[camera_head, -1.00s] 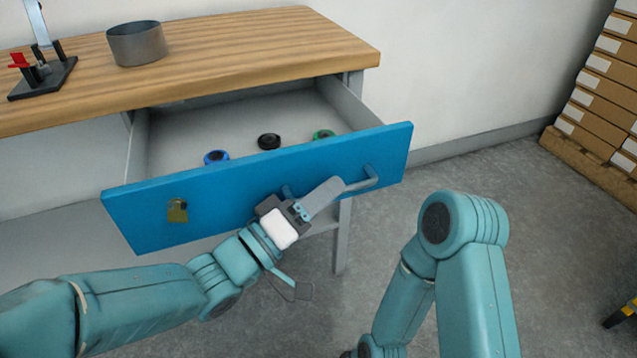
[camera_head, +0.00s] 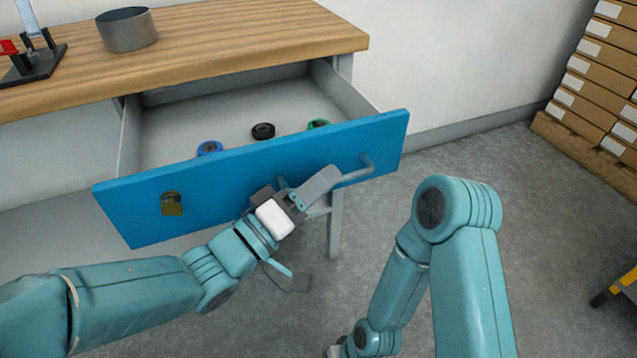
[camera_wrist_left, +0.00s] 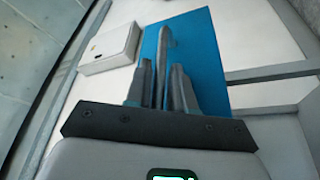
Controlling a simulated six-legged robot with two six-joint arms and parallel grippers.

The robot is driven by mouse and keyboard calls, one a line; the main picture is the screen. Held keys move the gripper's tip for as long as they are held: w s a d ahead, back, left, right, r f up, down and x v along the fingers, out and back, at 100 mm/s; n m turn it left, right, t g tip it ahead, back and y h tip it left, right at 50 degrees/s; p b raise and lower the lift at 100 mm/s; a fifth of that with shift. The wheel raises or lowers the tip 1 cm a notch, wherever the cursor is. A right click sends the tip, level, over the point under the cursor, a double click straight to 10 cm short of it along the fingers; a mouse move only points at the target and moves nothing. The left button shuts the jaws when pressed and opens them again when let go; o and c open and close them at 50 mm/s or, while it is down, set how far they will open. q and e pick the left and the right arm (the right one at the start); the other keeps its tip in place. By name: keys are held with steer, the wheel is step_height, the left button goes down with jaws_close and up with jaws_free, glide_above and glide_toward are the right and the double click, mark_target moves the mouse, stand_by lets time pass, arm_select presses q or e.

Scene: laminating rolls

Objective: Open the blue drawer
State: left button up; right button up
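The blue drawer (camera_head: 235,185) stands pulled out from under the wooden-topped bench, its inside showing. A grey bar handle (camera_head: 366,166) is on its front, partly hidden by my left gripper. My left gripper (camera_head: 318,186) is at the handle, with its fingers along the bar. In the left wrist view, the handle bar (camera_wrist_left: 162,45) runs between the two fingers of the gripper (camera_wrist_left: 161,85), which are close on either side of it, against the blue front (camera_wrist_left: 205,60). My right arm is at the lower right; its gripper is out of view.
In the drawer lie a blue roll (camera_head: 209,148), a black roll (camera_head: 263,131) and a green roll (camera_head: 318,124). A brass padlock (camera_head: 172,204) is on the drawer front. A metal bowl (camera_head: 127,30) stands on the bench (camera_head: 230,35). Stacked boxes (camera_head: 595,90) are at the right.

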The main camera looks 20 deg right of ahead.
arm_select(q)
steer(key=p+v, duration=0.2)
steer(key=v, duration=1.4)
steer(key=shift+a+p, duration=0.2)
steer(key=shift+p, duration=0.2)
